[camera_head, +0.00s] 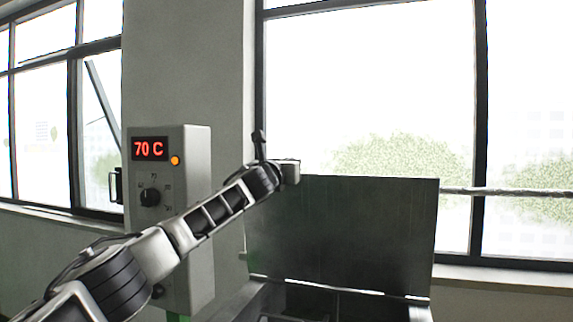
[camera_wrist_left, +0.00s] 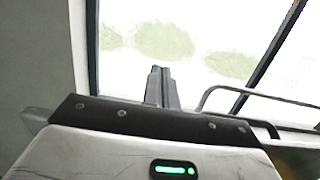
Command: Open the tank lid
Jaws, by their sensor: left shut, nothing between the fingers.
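The tank lid (camera_head: 350,235) is a large dark grey panel that stands raised, close to upright, behind the tank opening in the head view. The tank (camera_head: 262,302) shows only in part at the bottom of the head view. My left gripper (camera_head: 258,134) is beside the lid's upper left corner and points up. Whether it touches the lid cannot be told. In the left wrist view its fingers (camera_wrist_left: 161,72) are together with nothing between them, against the bright window. My right gripper is not in view.
A grey control box (camera_head: 188,250) with a red "70 C" display (camera_head: 150,149) and a black knob (camera_head: 150,196) stands left of the tank, behind my left arm. Windows (camera_head: 370,80) fill the back wall. A curved grey bar (camera_wrist_left: 258,94) shows right of the fingers in the wrist view.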

